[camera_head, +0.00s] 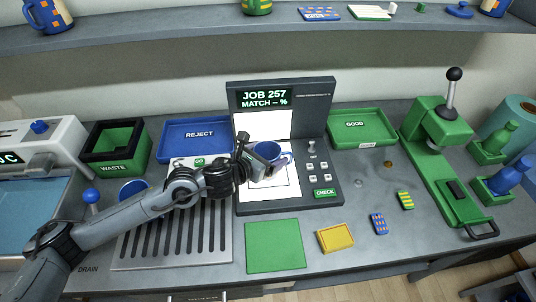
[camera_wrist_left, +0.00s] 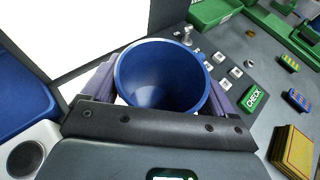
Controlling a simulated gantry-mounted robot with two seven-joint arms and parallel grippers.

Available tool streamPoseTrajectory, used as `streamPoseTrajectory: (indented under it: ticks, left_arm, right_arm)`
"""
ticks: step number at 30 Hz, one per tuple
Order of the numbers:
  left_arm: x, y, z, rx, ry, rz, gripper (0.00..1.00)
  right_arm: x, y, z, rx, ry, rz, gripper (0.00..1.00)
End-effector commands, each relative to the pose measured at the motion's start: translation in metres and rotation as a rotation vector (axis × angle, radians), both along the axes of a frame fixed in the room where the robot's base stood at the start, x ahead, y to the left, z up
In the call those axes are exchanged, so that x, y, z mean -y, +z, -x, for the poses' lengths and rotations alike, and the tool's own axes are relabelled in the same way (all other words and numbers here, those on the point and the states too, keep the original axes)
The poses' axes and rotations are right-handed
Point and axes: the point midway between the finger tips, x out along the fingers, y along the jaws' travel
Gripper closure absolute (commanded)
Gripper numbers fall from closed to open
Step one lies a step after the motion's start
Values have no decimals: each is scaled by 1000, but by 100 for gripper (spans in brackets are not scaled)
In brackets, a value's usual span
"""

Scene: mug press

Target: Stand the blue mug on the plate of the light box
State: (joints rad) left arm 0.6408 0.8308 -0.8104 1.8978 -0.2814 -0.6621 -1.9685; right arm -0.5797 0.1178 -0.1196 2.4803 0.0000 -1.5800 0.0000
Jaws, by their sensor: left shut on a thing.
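The blue mug (camera_head: 268,151) is in my left gripper (camera_head: 270,160), over the white plate (camera_head: 284,190) of the light box (camera_head: 262,208). In the left wrist view the mug (camera_wrist_left: 165,75) shows its open, empty mouth between the fingers of my left gripper (camera_wrist_left: 163,88). The fingers are shut on its sides. The mug looks about upright. Its base is hidden, so I cannot tell whether it touches the plate. The lit white back panel (camera_head: 262,126) stands behind it. My right gripper is not in view.
The CHECK button (camera_head: 325,193) and small controls lie right of the plate. A blue REJECT tray (camera_head: 190,150) and a green GOOD tray (camera_head: 358,142) stand either side. A green press (camera_head: 440,125) is at right. A green mat (camera_head: 274,258) and yellow block (camera_head: 336,239) lie in front.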

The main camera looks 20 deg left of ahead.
Motion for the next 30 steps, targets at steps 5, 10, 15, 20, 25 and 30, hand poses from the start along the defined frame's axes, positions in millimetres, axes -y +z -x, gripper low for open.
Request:
streamPoseTrajectory:
  ticks: [5, 10, 15, 20, 25, 30]
  left_arm:
    - [0, -1, 0, 0, 0, 0, 0]
    - [0, -1, 0, 0, 0, 0, 0]
    - [-1, 4, 1, 0, 0, 0, 0]
    - [-8, 9, 19, 1, -1, -3, 0]
    - [-17, 21, 47, 1, -1, -4, 0]
    - [-27, 33, 74, 1, 0, -4, 0]
  right_arm:
    - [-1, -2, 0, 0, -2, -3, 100]
    - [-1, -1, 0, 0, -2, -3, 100]
    - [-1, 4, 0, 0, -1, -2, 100]
    - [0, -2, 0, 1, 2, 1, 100]
    - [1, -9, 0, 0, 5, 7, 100]
    - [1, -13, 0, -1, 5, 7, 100]
